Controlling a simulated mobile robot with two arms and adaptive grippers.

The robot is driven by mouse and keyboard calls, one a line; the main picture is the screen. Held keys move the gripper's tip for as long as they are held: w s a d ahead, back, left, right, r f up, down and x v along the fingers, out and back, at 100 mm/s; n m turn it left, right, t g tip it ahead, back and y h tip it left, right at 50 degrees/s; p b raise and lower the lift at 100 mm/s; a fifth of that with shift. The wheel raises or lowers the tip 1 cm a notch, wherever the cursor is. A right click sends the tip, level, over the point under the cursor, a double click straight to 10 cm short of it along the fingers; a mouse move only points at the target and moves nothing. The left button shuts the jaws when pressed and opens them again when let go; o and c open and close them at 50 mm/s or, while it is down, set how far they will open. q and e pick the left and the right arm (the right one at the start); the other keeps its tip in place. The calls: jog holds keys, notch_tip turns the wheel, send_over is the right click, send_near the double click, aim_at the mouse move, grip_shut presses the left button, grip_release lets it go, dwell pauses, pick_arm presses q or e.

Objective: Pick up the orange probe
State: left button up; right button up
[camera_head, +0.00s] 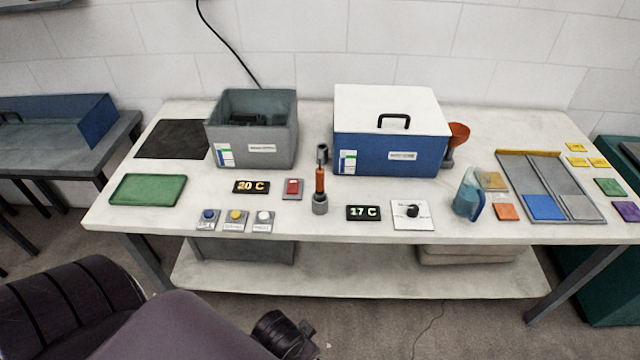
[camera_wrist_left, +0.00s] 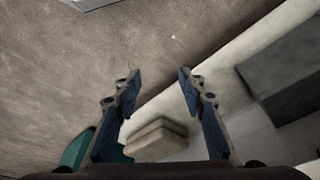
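The orange probe (camera_head: 320,181) stands upright in a small grey holder (camera_head: 320,205) near the front middle of the white table. A dark grey cylinder stands just behind it (camera_head: 322,153). My left arm comes in from the lower left of the head view, and its dark wrist end is low in front of the table, well short of the probe. In the left wrist view my left gripper (camera_wrist_left: 157,82) has its blue fingers apart with nothing between them. It faces the floor and the lower shelf. The probe is not in the left wrist view. My right gripper is in neither view.
Behind the probe stand an open grey box (camera_head: 282,152) and a blue box with a white lid (camera_head: 345,139). Two displays (camera_head: 251,187) (camera_head: 363,213), a red switch (camera_head: 292,188), a dial (camera_head: 412,211) and several buttons (camera_head: 236,219) surround it. A blue jug (camera_head: 466,196) stands right.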

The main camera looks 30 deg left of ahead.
aim_at(317, 180)
pick_arm(q)
jog(key=w+a+r+t+p, duration=0.1)
jog(key=w+a+r, duration=0.1)
jog(key=r, duration=0.5)
jog(key=w+a+r+t+p, duration=0.1)
jog(key=w+a+r, duration=0.1)
jog(key=r, duration=0.5)
jog(key=w+a+r+t, duration=0.2)
jog(key=w+a+r, duration=0.1)
jog(key=w, duration=0.4)
jog(key=w+a+r+n+t, duration=0.1)
jog(key=w+a+r+t, duration=0.2)
jog(key=w+a, duration=0.3)
jog(key=w+a+r+t, duration=0.2)
jog(key=w+a+r, duration=0.2)
jog(key=w, duration=0.4)
jog(key=shift+w+a+r+n, duration=0.3)
jog(key=shift+a+r, duration=0.1)
jog(key=shift+r, duration=0.2)
jog(key=shift+x, duration=1.05)
jog(key=shift+w+d+f+p, duration=0.1)
jog(key=shift+w+f+p, duration=0.1)
jog(key=shift+w+p, duration=0.3)
jog(key=x, duration=0.3)
jog(key=shift+p, duration=0.4)
jog(key=shift+w+f, duration=0.4)
jog(key=shift+c, duration=0.3)
grip_shut()
